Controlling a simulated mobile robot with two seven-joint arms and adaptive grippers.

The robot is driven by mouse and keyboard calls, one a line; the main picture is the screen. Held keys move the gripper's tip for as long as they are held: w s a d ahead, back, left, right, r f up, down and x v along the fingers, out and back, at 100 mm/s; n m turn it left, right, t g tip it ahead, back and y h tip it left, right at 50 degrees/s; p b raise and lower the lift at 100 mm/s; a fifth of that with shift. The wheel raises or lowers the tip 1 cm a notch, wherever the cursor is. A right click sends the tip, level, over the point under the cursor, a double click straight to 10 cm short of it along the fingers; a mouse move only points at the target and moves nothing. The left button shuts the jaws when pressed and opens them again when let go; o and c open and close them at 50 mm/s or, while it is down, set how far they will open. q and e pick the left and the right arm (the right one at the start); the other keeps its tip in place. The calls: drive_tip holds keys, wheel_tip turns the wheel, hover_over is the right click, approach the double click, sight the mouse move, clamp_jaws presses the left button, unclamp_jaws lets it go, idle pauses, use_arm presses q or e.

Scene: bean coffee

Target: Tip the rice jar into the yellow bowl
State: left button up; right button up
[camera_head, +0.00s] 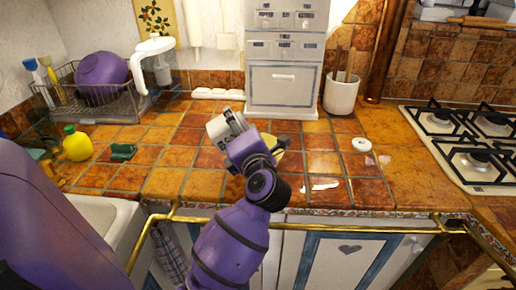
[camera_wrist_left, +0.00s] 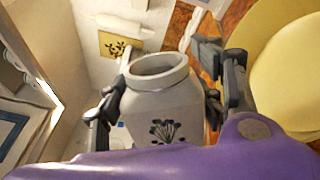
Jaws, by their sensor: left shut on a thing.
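The rice jar is a white jar with a dark plant motif. It shows in the wrist view (camera_wrist_left: 165,105) with its round mouth open, and in the head view (camera_head: 217,130) it looks tilted above the counter. My left gripper (camera_head: 234,128) is shut on the jar, with a finger on each side of its body. The yellow bowl (camera_head: 270,143) is on the tiled counter, just right of my gripper and mostly hidden behind it. In the wrist view the bowl (camera_wrist_left: 285,75) fills the right side. The jar's contents cannot be seen. My right gripper is out of view.
A white drawer cabinet (camera_head: 285,85) and a utensil crock (camera_head: 341,96) stand behind. A dish rack (camera_head: 95,108), yellow bottle (camera_head: 77,145) and green sponge (camera_head: 123,152) are at left. White scraps (camera_head: 322,186) lie right of the bowl. A gas stove (camera_head: 465,150) is far right.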

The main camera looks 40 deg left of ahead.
use_arm(q)
drive_tip(key=shift+s+a, duration=0.15)
drive_tip(key=shift+m, duration=0.3)
drive_tip(key=shift+f, duration=0.15)
drive_tip(key=shift+m, duration=0.3)
drive_tip(key=shift+f+b, duration=0.1)
drive_tip(key=shift+b, duration=0.2)
drive_tip(key=shift+w+d+f, duration=0.1)
drive_tip(key=shift+w+d, duration=0.1)
drive_tip(key=shift+a+m, duration=0.1)
drive_tip(key=shift+m, duration=0.2)
